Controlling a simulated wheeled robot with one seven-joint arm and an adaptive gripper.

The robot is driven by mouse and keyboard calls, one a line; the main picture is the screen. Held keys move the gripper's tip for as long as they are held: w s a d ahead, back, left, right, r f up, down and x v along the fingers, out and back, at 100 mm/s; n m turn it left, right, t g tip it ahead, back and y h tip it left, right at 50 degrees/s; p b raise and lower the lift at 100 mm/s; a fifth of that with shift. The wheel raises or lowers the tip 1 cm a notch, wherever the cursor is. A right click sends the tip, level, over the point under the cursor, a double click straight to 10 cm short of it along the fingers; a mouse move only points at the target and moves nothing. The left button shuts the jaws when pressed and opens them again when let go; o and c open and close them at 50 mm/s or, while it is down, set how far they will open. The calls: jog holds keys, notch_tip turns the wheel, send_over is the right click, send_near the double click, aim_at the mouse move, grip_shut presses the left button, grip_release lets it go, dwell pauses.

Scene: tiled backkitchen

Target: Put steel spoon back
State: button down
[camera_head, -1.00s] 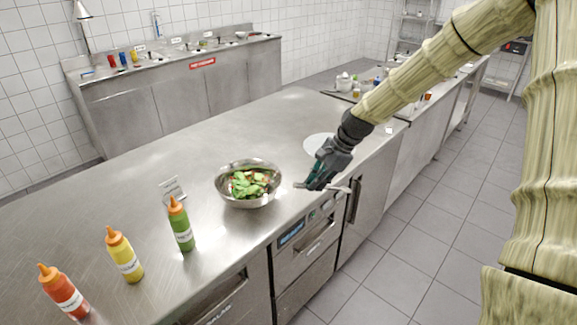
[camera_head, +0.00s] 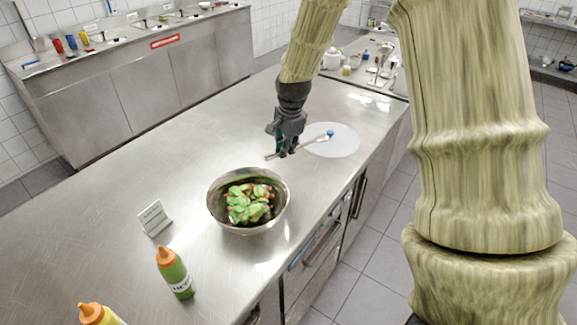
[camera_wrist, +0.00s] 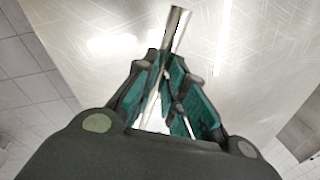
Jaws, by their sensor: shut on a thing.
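My gripper (camera_head: 287,152) is shut on the steel spoon (camera_head: 273,156), above the steel counter and behind the salad bowl. The spoon's thin metal end sticks out to the left of the fingers, and a thin shaft runs right towards the white round mat (camera_head: 345,146). A small blue piece (camera_head: 330,133) shows at that right end; I cannot tell if it belongs to the spoon. In the wrist view the spoon (camera_wrist: 178,27) passes between the teal finger pads and points away from me. The fingers hide its middle.
A steel bowl (camera_head: 222,214) of green salad stands in front of my gripper. A small sign (camera_head: 155,218), a green bottle (camera_head: 174,272) and a yellow bottle (camera_head: 98,315) stand at the front left. The counter (camera_head: 150,160) left of the gripper is clear.

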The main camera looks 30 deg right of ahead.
jog(key=p, duration=0.2)
send_over(285, 177)
jog(key=f, duration=0.5)
jog(key=shift+s+f, duration=0.4)
jog(key=shift+f, duration=0.35)
jog(key=shift+f+p, duration=0.4)
jog(key=shift+f, duration=1.25)
jog(key=c, duration=1.5)
grip_release()
jog(key=shift+r, duration=0.1)
notch_tip(285, 177, up, 12)
jog(key=s+b, duration=0.2)
jog(key=shift+f+b, duration=0.2)
jog(key=shift+b, duration=0.2)
